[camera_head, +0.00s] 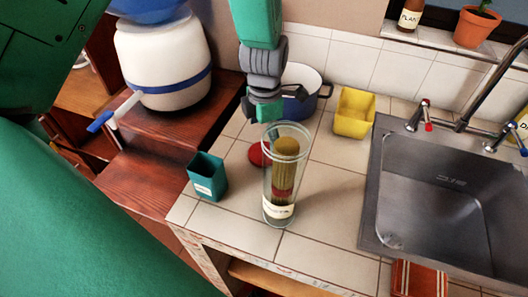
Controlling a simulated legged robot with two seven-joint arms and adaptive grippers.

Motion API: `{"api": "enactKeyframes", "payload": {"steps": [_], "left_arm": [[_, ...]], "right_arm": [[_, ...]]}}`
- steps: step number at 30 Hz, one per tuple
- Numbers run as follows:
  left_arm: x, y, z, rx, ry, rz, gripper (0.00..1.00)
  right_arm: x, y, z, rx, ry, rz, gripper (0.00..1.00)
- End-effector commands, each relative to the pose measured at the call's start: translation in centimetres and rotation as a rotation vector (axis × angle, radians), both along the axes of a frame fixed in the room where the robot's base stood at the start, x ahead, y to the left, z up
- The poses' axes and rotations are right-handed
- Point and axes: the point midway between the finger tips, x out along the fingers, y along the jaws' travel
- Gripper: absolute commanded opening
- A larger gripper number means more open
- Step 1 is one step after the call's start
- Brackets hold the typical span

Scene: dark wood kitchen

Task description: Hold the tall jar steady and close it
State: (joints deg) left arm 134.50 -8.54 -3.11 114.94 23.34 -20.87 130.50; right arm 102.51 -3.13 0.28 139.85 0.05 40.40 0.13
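The tall jar (279,205) is clear glass with a pale label and stands upright on the tiled counter. My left gripper (265,108) hangs down from the top, behind and above the jar, near the disc. Its fingers are hard to make out, and I see nothing clearly held. My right gripper is out of view.
A teal box (207,176) stands left of the jar at the counter edge. A blue-and-white pot (310,103) and a yellow container (354,112) stand behind. The sink (440,205) is at right. A white-and-blue dispenser (165,60) stands back left. Tiles right of the jar are clear.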

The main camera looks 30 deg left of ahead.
Motion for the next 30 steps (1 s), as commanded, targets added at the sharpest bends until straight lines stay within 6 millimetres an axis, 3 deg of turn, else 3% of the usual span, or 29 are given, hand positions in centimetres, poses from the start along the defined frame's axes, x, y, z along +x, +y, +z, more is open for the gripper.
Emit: {"api": "enactKeyframes", "payload": {"steps": [10, 23, 26, 27, 30], "left_arm": [[-0.2, -0.2, -4.7, -0.003, 0.003, 0.001, 0.91], [-0.1, -0.3, -5.1, -0.001, 0.001, 0.000, 0.91], [-0.1, -0.3, -5.1, -0.001, 0.001, 0.000, 0.56], [-0.1, -0.3, -5.1, -0.001, 0.001, 0.000, 0.51], [-0.1, -0.3, -5.1, -0.001, 0.001, 0.000, 0.51]], "right_arm": [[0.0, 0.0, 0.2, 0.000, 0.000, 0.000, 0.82], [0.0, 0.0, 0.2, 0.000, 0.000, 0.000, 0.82], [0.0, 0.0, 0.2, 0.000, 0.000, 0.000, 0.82], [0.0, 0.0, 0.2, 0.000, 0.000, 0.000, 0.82], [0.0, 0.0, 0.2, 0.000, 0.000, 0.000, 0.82]]}}
